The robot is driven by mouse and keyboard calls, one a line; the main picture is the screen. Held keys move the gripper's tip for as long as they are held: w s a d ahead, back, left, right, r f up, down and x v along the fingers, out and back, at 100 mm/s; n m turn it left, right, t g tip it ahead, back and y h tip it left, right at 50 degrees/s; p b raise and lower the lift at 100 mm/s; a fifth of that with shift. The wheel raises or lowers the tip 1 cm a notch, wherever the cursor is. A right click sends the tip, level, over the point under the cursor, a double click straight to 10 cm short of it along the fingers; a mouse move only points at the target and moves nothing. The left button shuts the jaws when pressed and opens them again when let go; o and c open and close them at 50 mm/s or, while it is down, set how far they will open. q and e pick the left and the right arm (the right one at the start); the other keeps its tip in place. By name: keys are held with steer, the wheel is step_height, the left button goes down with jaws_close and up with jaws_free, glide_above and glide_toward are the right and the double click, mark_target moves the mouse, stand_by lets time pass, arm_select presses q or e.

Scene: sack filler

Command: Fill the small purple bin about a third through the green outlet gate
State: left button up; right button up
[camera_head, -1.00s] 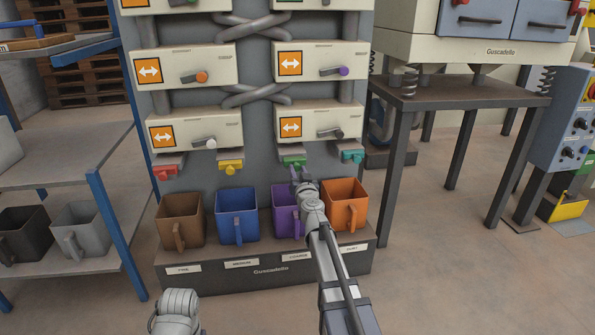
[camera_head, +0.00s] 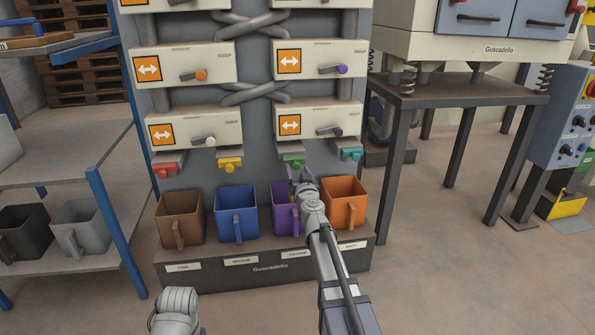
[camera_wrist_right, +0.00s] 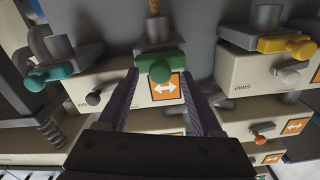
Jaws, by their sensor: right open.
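The small purple bin (camera_head: 284,208) stands upright in the row of bins, partly hidden behind my right gripper. The green outlet gate (camera_head: 292,161) is above it, and its rounded handle shows large in the right wrist view (camera_wrist_right: 157,68). My right gripper (camera_head: 301,172) is open, just below and in front of the gate. In the wrist view its two fingers lie either side of the green handle with gaps. A grainy golden-brown strand (camera_wrist_right: 154,8) shows beyond the green outlet's mouth. The bin's fill level is not visible. My left gripper is not in view.
Brown (camera_head: 180,216), blue (camera_head: 236,212) and orange (camera_head: 344,202) bins share the dark ledge (camera_head: 262,272). Red (camera_head: 166,170), yellow (camera_head: 230,164) and teal (camera_head: 350,154) gates flank the green one. A blue-legged shelf (camera_head: 78,165) stands left.

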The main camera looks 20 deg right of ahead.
mark_target(297, 168)
steer(key=v, duration=0.7)
jaws_close()
stand_by(0.4)
stand_by(0.9)
steer(key=shift+x, duration=1.9)
